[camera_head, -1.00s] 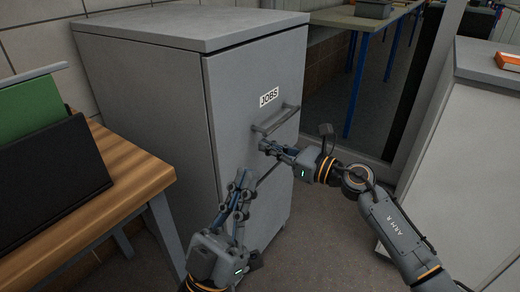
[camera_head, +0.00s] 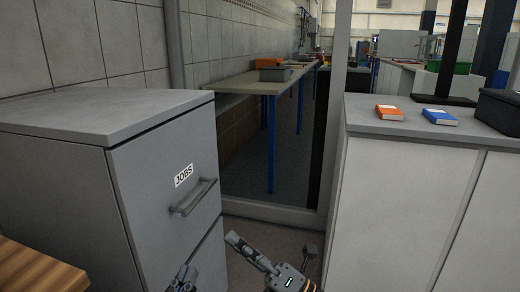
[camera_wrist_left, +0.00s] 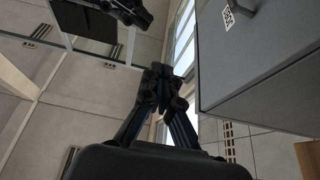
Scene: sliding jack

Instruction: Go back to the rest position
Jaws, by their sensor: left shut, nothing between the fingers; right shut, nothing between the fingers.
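My left gripper (camera_head: 183,278) shows at the bottom edge of the head view, in front of the grey cabinet's lower part. In the left wrist view its fingers (camera_wrist_left: 160,76) are together with nothing between them. My right gripper (camera_head: 233,239) is to its right, low in front of the gap beside the cabinet. Its fingers are shut and empty, pointing up and left. Both grippers are apart from the cabinet's handle (camera_head: 194,197). Most of both arms is out of the head view.
The grey cabinet (camera_head: 70,115) labelled JOBS has its drawers shut. A wooden table (camera_head: 35,270) is at lower left. A grey counter (camera_head: 370,122) at right holds an orange book (camera_head: 390,112), a blue book (camera_head: 440,117) and a dark box (camera_head: 500,108). A blue-legged bench (camera_head: 265,88) stands behind.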

